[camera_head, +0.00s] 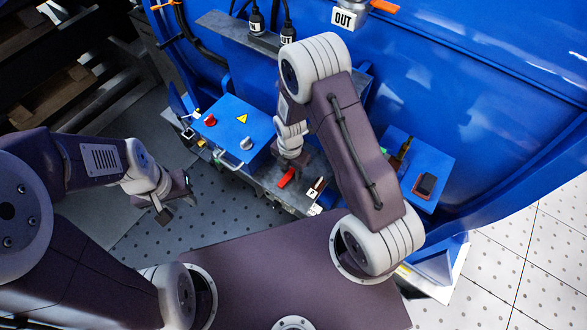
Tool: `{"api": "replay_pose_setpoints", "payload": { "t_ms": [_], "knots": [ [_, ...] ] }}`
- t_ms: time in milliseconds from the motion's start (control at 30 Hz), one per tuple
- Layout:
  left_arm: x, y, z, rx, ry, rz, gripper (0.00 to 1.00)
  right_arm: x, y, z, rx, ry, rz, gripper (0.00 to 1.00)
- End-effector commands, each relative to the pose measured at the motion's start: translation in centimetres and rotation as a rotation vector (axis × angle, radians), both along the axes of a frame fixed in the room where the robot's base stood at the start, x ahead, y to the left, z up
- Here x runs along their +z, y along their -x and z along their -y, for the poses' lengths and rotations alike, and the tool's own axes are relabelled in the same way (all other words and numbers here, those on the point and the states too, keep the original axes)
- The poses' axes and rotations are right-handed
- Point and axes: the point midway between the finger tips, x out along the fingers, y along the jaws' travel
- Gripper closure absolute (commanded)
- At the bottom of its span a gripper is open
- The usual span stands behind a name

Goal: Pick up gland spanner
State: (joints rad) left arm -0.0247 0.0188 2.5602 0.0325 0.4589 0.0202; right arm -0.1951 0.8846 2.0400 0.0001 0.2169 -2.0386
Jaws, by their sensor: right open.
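I cannot make out the gland spanner for certain. A small red item (287,177) lies on the grey metal ledge (262,181) just below my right gripper, and I cannot tell what it is. My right gripper (291,163) is open and points down over the ledge, partly hidden by its own wrist. I cannot see whether it touches anything. My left gripper (176,203) is open and empty, held over the dotted floor at the left, well away from the ledge.
A blue box (233,128) with a warning triangle, red button and grey knob stands left of my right gripper. Small tagged items (316,190) lie right of it. A blue shelf (429,163) bears a dark red-topped block (425,185). A blue wall (470,90) rises behind.

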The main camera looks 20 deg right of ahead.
Motion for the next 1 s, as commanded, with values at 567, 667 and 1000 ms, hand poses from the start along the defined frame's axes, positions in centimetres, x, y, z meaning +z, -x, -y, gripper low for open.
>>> {"api": "replay_pose_setpoints", "payload": {
  "t_ms": [567,667,1000],
  "knots": [
    [-0.01,-0.01,0.00,0.000,0.000,0.000,0.64,0.08,-0.02,0.00,0.000,0.000,0.000,1.00],
    [-0.01,-0.01,0.00,0.000,0.000,0.000,0.64,0.08,-0.02,0.00,0.000,0.000,0.000,1.00],
    [-0.01,0.00,0.00,0.000,0.000,0.000,0.64,0.09,-0.02,0.00,0.000,0.000,0.000,1.00]
  ]
}}
